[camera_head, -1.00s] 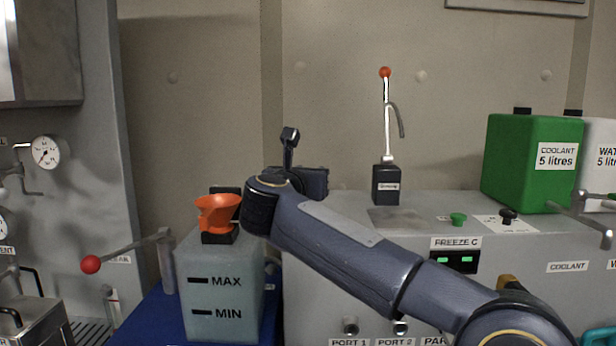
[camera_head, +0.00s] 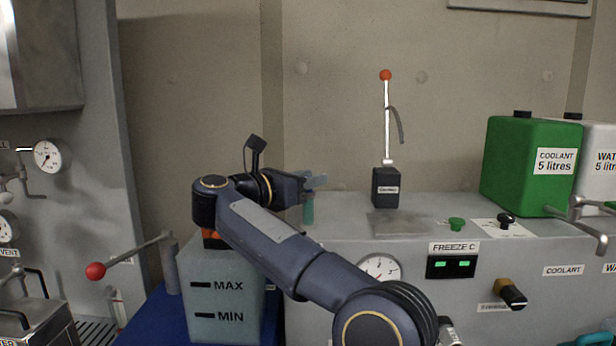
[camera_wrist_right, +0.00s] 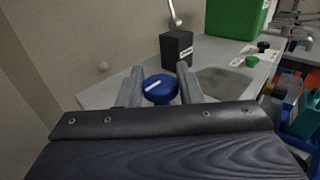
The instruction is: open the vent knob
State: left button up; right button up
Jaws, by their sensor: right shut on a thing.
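My right gripper (camera_head: 318,182) is at the left end of the grey cabinet top, its fingers pointing right. In the right wrist view its two fingers (camera_wrist_right: 160,88) are shut on a round blue knob (camera_wrist_right: 160,93) with a white bar mark on its face. In the head view the knob is hard to make out behind the fingers; a teal upright piece (camera_head: 307,208) shows just below them. No label on the knob is readable. My left gripper is not in view.
A black box with a red-tipped lever (camera_head: 386,187) stands right of my gripper. A green coolant can (camera_head: 515,165) is further right. The MAX/MIN tank (camera_head: 215,295) is under my arm. A red-ball lever (camera_head: 96,271) is at left.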

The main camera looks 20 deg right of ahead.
dwell(0.3)
jog(key=o, duration=0.9)
jog(key=shift+d, duration=0.1)
jog(key=shift+o, duration=0.2)
jog(key=shift+s+a+f, duration=0.1)
jog(key=shift+s+a, duration=0.05)
jog(key=shift+a, duration=0.4)
jog(key=b+v, duration=0.1)
jog(key=v, duration=0.5)
jog(key=shift+a, duration=0.35)
jog(key=shift+s, duration=0.1)
